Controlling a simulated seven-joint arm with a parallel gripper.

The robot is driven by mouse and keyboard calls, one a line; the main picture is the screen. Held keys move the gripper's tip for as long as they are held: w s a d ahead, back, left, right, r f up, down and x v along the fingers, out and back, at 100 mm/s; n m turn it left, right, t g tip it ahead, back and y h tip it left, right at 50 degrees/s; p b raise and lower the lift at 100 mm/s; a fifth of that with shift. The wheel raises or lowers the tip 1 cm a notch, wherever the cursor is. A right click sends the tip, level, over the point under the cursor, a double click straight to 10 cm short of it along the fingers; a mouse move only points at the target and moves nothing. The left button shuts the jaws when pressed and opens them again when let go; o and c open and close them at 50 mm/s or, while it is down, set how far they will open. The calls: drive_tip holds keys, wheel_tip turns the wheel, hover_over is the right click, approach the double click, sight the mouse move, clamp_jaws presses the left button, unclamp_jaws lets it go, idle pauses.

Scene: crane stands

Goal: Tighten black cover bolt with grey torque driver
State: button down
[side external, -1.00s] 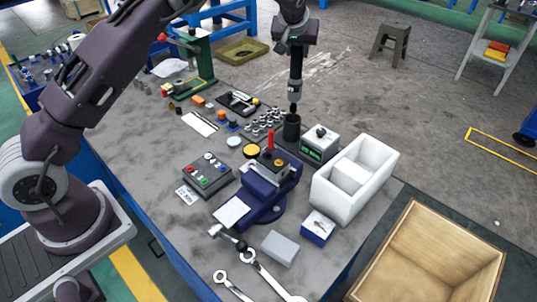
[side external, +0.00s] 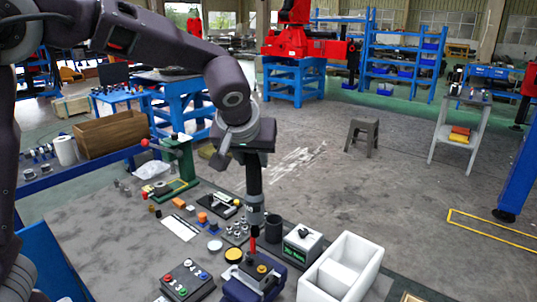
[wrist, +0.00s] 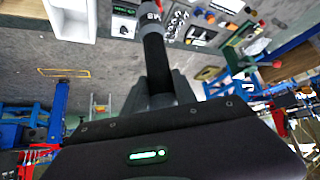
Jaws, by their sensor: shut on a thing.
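My gripper (side external: 254,160) is shut on the dark grey torque driver (side external: 255,185). The driver hangs nearly upright, its lower end pointing down. In the wrist view the driver (wrist: 155,65) stands out from my gripper (wrist: 160,98), which fills the lower half. The black cover (side external: 259,273) sits on the blue vise (side external: 238,292), with yellow-orange parts on top and an upright red pin (side external: 253,245). The driver's lower end appears just above the red pin in the side view. I cannot tell whether it touches anything. The bolt itself is not clear.
A dark cup (side external: 273,229) stands right of the driver's lower end. A box with a green display (side external: 302,245) and a white divided bin (side external: 340,268) are further right. A button box (side external: 187,281) is left of the vise. Small parts crowd the table behind it.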

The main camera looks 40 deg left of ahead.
sight(248, 197)
drive_tip(key=s, duration=0.3)
drive_tip(key=shift+d+r, duration=0.2)
drive_tip(key=shift+r, duration=0.2)
drive_tip(key=shift+w, duration=0.1)
drive_tip(key=shift+f, duration=2.95)
drive_tip(key=shift+m+h, duration=0.3)
drive_tip(key=shift+m, duration=0.2)
drive_tip(key=shift+f, duration=1.1)
idle(1.2)
